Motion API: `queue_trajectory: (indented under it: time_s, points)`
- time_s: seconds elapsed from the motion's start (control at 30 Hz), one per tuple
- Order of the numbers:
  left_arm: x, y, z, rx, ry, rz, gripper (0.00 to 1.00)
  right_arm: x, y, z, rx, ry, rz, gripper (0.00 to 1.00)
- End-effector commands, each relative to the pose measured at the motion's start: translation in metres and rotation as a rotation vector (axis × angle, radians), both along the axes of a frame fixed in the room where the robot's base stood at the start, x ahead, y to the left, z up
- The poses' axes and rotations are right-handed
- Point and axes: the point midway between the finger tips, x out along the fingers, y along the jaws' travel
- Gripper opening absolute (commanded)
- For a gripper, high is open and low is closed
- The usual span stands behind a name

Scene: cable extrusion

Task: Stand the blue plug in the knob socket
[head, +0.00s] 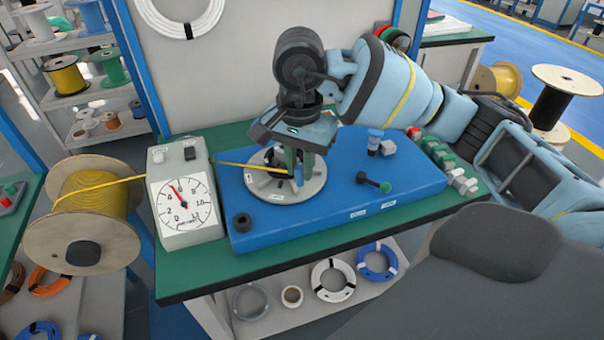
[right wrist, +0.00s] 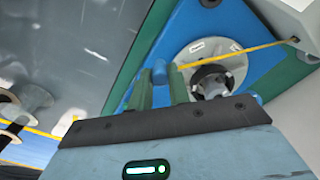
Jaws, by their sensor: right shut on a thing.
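My right gripper (head: 298,172) is over the round grey disc (head: 262,190) on the blue board, fingers pointing down. It also shows in the right wrist view (right wrist: 162,92), where its green fingers are shut on a small blue piece (right wrist: 160,72), which looks like the blue plug. The fingers hide much of it. A dark round hub with an opening (right wrist: 212,80) sits on the disc beside the fingers, apart from the held piece. A black knob (head: 241,222) stands at the board's front left corner. I cannot tell which is the knob socket. My left gripper is not in view.
A yellow cable runs from a spool (head: 92,210) past the gauge box (head: 186,200) to the disc. The board's front (head: 310,225) is clear.

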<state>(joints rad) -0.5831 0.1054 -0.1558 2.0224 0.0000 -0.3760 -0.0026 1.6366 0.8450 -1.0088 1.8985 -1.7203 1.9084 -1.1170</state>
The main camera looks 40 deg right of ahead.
Motion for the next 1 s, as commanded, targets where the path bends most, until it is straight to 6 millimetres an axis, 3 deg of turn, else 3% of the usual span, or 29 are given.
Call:
queue_trajectory:
  time_s: [1.0]
  points:
    - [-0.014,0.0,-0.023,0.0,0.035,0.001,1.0,0.081,-0.032,0.0,0.0,0.001,-0.002,0.06]
